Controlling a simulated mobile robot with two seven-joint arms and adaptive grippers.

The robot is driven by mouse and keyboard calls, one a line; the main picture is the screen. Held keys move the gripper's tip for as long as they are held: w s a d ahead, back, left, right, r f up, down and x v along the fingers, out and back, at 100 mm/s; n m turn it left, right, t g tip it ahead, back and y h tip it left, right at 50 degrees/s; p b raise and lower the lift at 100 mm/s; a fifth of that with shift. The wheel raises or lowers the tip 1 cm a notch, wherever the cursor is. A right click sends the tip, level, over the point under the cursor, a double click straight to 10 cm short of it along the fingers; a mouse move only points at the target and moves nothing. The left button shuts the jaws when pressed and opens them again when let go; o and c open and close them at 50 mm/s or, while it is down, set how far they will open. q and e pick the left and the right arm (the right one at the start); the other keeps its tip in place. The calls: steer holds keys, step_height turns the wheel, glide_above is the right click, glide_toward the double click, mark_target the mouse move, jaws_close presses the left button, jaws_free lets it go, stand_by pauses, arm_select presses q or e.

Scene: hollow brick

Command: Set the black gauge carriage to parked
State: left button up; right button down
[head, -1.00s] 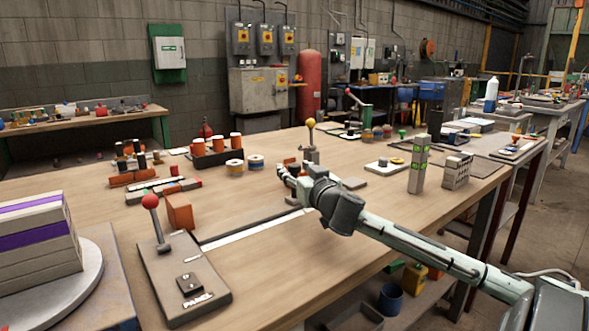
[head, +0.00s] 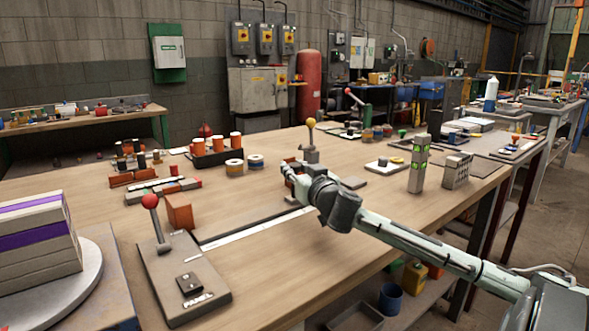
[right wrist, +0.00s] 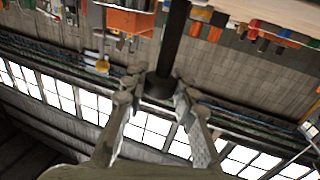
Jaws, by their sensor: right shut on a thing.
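The right wrist view shows a black post with a round dark end (right wrist: 160,86) between my fingertips. It appears to be the handle of the black gauge carriage, whose body I cannot make out. My right gripper (right wrist: 152,90) is shut on this dark piece. In the head view my right gripper (head: 288,172) is at the far right end of a long dark rail with a white strip (head: 258,227). The arm and gripper hide whatever is directly at the fingers. My left gripper is not in view.
A grey panel with a red-knobbed lever (head: 185,277) lies at the front left of the table. An orange block (head: 180,211) stands near the rail's left end. A yellow-knobbed lever (head: 310,140) stands just behind my right gripper. Bare wood (head: 290,265) lies in front of the rail.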

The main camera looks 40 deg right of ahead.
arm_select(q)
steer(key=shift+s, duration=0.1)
arm_select(e)
steer(key=shift+a, duration=0.1)
steer(key=shift+a, duration=0.25)
steer(key=a, duration=0.6)
steer(key=w+a, duration=0.1)
steer(key=a, duration=0.5)
steer(key=w+a+p, duration=0.1)
steer(key=a, duration=0.5)
steer(key=shift+w+a, duration=0.1)
steer(key=shift+a, duration=0.3)
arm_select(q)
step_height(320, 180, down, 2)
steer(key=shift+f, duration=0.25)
arm_select(e)
steer(key=c, duration=1.2)
jaws_free()
steer(key=v, duration=1.2)
